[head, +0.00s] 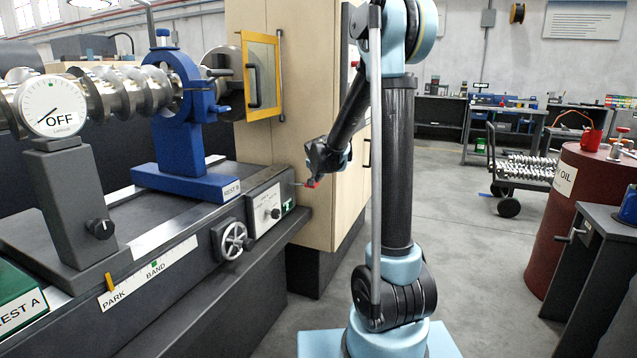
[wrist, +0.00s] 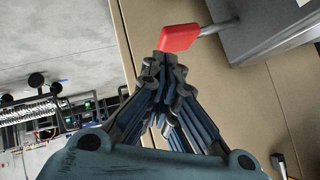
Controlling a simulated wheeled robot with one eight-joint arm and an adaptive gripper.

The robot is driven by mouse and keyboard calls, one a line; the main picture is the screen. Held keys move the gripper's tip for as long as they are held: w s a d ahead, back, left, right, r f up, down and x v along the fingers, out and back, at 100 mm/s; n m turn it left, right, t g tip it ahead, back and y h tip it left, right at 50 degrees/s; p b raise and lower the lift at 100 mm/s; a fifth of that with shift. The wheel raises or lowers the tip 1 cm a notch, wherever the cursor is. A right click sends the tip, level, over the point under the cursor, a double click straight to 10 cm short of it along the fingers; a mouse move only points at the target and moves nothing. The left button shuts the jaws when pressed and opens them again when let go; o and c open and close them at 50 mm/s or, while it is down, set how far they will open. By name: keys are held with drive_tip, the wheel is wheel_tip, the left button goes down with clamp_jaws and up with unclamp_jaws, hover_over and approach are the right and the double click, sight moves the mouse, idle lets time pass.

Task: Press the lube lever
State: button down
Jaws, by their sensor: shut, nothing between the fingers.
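The lube lever (head: 312,183) is a short grey rod with a red tip, sticking out from the right end of the grey control box on the machine bed. In the wrist view the red tip (wrist: 178,38) lies just past my fingertips, with its rod running right to the grey box. My gripper (head: 313,174) is at the lever, right in front of the tan cabinet. In the wrist view its fingers (wrist: 164,62) are shut and empty, close against the red tip. I cannot tell whether they touch it.
The control box (head: 265,212) carries a dial and a green mark, with a handwheel (head: 232,239) to its left. The tan cabinet (head: 300,120) stands close behind my gripper. A red oil barrel (head: 575,200) stands at the right. The floor between is clear.

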drive_tip(key=v, duration=0.5)
drive_tip(key=shift+a, duration=0.1)
idle(0.7)
drive_tip(key=s+d+f+n+g, duration=0.15)
drive_tip(key=s+d, duration=0.35)
drive_tip(key=s, duration=0.5)
drive_tip(key=s+d+n+g, duration=0.2)
drive_tip(key=s+d, duration=0.2)
drive_tip(key=s, duration=0.7)
drive_tip(key=s+d+f+n+g, duration=0.1)
drive_tip(key=s+f, duration=0.3)
drive_tip(key=s, duration=0.7)
drive_tip(key=s+f+n+g, duration=0.3)
drive_tip(key=s+f, duration=0.2)
drive_tip(key=s, duration=0.7)
drive_tip(key=shift+s+d+f+y, duration=0.15)
drive_tip(key=shift+s+d+y, duration=0.05)
drive_tip(key=shift+d+y, duration=0.15)
